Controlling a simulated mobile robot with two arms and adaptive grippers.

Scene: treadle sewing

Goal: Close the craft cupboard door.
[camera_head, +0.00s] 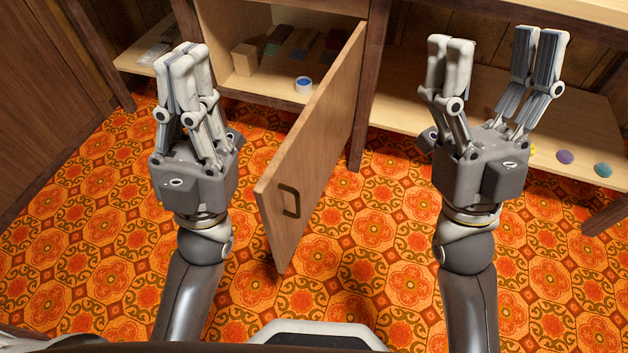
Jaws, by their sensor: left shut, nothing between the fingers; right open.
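The craft cupboard door (318,140) is a light wooden panel, hinged at its right side and standing wide open toward me. Its dark handle (289,199) is on the face toward the right, near the free edge. The cupboard (268,92) behind it is open to view. My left gripper (184,62) is shut and empty, left of the door and in front of the cupboard's left side. My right gripper (493,55) is open and empty, to the right of the door and apart from it.
The orange patterned floor (345,270) around the door is clear.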

